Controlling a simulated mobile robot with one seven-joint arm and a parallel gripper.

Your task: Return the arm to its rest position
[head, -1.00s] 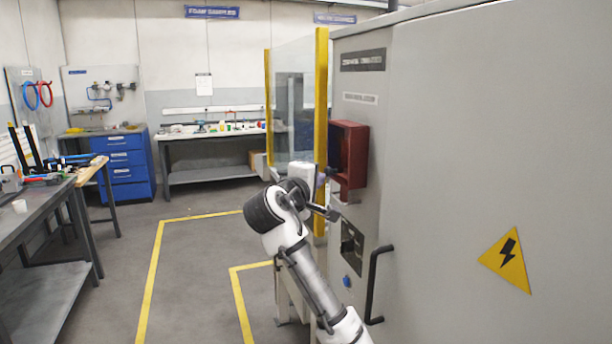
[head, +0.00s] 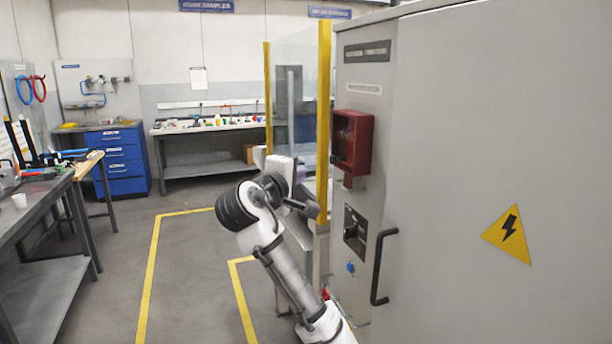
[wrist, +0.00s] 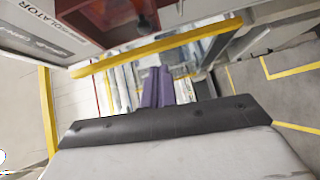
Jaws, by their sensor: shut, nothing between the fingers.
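My arm (head: 285,275) rises from the bottom of the head view and bends at a dark joint in front of the grey cabinet. My gripper (wrist: 158,87) shows in the wrist view as two purple fingers held together with nothing between them. In the head view I cannot make out its fingertips. In the wrist view, the fingers lie below a yellow frame bar (wrist: 150,48), with the red box (wrist: 105,18) at upper left. The fingers appear clear of both, though the exact gap cannot be told.
The grey cabinet (head: 450,120) fills the right, with an open red box (head: 353,143), a rotary switch (head: 355,230) and a black handle (head: 381,267). A yellow-edged clear guard (head: 324,120) stands close behind the arm. Marked floor (head: 190,275) at left is free; a workbench (head: 45,195) stands beyond.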

